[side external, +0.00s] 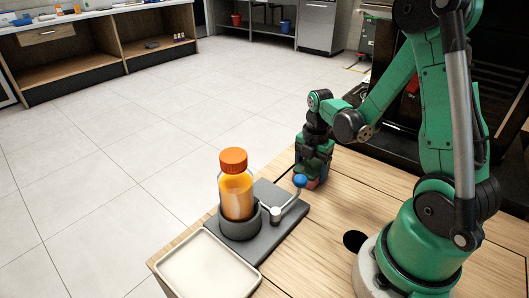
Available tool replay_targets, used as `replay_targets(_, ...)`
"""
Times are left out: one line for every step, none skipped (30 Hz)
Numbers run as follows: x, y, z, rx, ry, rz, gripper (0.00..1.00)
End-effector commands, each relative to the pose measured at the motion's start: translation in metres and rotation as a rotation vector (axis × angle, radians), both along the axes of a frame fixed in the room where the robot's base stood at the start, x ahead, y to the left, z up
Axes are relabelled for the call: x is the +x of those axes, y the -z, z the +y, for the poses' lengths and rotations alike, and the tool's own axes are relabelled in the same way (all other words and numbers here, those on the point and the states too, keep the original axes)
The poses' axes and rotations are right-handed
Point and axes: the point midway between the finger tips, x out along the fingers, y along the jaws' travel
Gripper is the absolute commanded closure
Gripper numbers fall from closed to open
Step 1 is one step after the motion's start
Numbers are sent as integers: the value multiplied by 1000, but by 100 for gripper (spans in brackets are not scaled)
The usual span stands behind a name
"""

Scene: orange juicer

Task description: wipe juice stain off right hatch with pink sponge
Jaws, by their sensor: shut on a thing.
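My gripper (315,166) is at the far edge of the wooden table, pointing down, behind the juicer. It is shut on the pink sponge (314,184), of which only a small reddish-pink part shows below the fingers. The sponge is low, at or just above the tabletop; I cannot tell whether it touches. Thin seams divide the wooden top (345,200) into panels, but I cannot tell which is the right hatch. No juice stain can be made out; my gripper and arm hide part of the surface.
A juicer with a grey base (290,221) and a blue-knobbed lever (300,181) stands just left of my gripper. An orange-capped juice bottle (237,190) sits in its holder. A cream tray (208,268) lies at the front left. A dark round hole (355,241) is near my base.

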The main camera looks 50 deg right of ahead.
Motion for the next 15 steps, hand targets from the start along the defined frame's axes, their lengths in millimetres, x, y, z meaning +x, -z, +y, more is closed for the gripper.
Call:
replay_targets(0, -1, -6, -3, 3, 0, 70)
replay_targets(0, 0, -8, -3, 3, 0, 70)
replay_targets(0, 1, -12, -3, 4, 0, 70)
replay_targets(-1, -1, -15, -3, 3, 0, 70)
replay_targets(-1, -1, -18, -3, 3, 0, 70)
replay_targets(-1, 0, -21, -3, 4, 0, 70)
replay_targets(-1, 0, -24, -3, 3, 0, 70)
replay_targets(-1, -2, -26, -3, 3, 0, 70)
replay_targets(0, -2, -30, -3, 3, 0, 70)
replay_targets(-1, -2, -33, -3, 3, 0, 70)
replay_targets(-1, -1, -36, -3, 3, 0, 70)
replay_targets(0, 0, -39, -2, 3, 0, 70)
replay_targets(-1, -2, -42, -3, 3, 0, 70)
replay_targets(-1, -3, -45, -3, 3, 0, 70)
replay_targets(-1, -5, -47, -3, 1, 0, 70)
